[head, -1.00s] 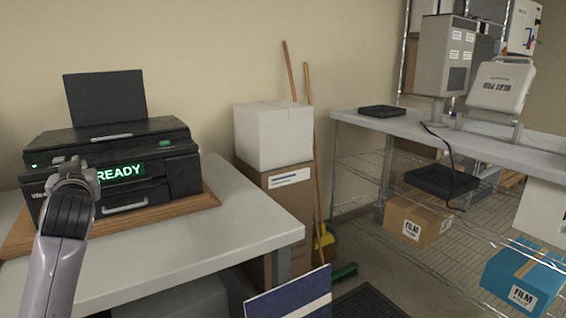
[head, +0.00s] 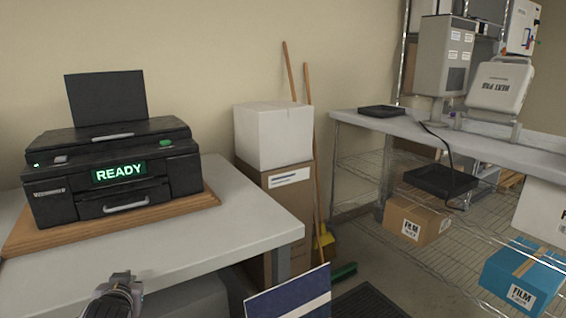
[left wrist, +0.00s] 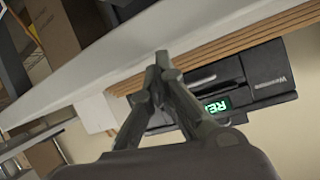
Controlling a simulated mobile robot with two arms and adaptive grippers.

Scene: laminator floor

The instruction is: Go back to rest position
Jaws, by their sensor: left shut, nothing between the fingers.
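My left gripper (left wrist: 162,60) is shut and empty in the left wrist view, its fingertips together. In the head view my left arm shows only at the bottom edge, low in front of the left table (head: 235,215); the fingers cannot be made out there. The black laminator (head: 120,175) sits on a wooden board (head: 30,238) on that table, with its green READY display lit. It also shows tilted in the left wrist view (left wrist: 215,85), apart from my fingers. My right gripper is in neither view.
White (head: 272,135) and brown (head: 285,215) boxes are stacked right of the table, with brooms behind them. A blue-and-white panel (head: 290,295) stands at the table's front right. A grey workbench (head: 480,145) with wire shelving stands at the right. Some dark floor shows between.

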